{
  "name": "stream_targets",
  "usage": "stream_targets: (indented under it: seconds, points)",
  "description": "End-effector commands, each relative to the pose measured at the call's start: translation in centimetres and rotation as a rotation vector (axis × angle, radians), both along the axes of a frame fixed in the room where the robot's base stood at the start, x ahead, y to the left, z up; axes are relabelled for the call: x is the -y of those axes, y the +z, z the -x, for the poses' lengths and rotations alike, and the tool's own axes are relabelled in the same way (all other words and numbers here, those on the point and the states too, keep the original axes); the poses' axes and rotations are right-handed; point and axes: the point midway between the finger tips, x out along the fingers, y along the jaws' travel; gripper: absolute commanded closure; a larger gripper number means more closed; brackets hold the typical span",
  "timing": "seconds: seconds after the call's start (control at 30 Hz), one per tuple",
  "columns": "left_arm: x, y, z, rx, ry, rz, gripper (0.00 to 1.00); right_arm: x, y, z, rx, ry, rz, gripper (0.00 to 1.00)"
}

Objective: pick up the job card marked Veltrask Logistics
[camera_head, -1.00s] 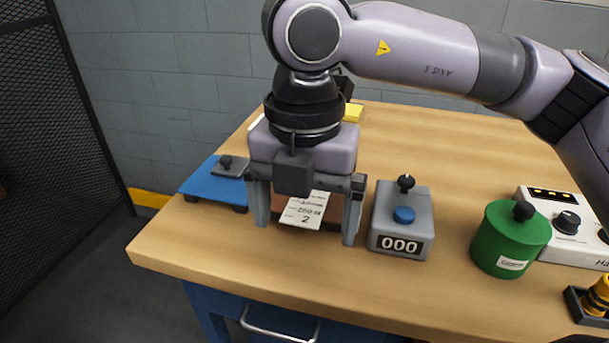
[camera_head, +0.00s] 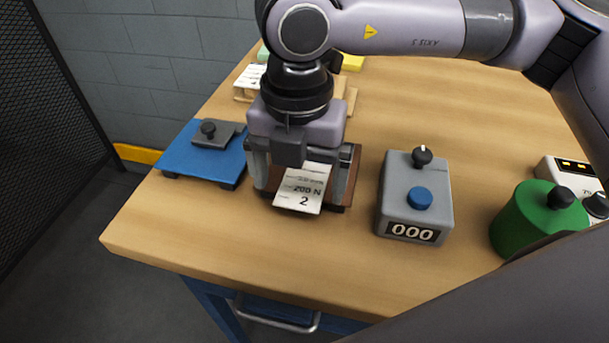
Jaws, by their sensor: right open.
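A white card (camera_head: 303,188) with dark print, "200 N" and "2" readable, lies on a brown wooden tray (camera_head: 338,207) near the front of the bench. No Veltrask Logistics name can be read on it; its upper part is under my gripper. My right gripper (camera_head: 302,190) is over the tray, pointing down, its fingers open on either side of the card. I cannot tell whether the fingers touch the card. Another white card (camera_head: 251,76) lies on a light wooden holder at the back left, its print too small to read. My left gripper is not in view.
A blue plate (camera_head: 190,160) with a grey knobbed block stands left of the tray. A grey counter box (camera_head: 414,200) reading 000 stands close on the right, with a green canister (camera_head: 525,222) beyond. A yellow block (camera_head: 352,62) is behind. The bench front is clear.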

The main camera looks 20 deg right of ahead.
Motion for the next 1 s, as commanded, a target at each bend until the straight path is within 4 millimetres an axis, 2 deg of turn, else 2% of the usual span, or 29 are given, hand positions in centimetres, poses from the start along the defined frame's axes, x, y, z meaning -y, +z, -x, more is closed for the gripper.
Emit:
stream_targets:
  seconds: [0.17, 0.77, 0.93, 1.0]
  points:
    - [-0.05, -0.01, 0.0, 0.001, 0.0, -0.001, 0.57, 0.02, -1.29, 0.03, 0.001, 0.0, -0.001, 0.04]
    - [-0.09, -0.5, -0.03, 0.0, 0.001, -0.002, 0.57, 0.02, -1.53, 0.01, 0.001, 0.0, 0.0, 0.04]
    - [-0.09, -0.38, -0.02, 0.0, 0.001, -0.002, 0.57, 0.02, -1.44, 0.01, 0.001, 0.0, 0.001, 0.6]
    - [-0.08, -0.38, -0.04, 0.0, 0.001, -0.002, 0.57, 0.02, -1.44, 0.01, 0.0, 0.0, 0.0, 0.64]
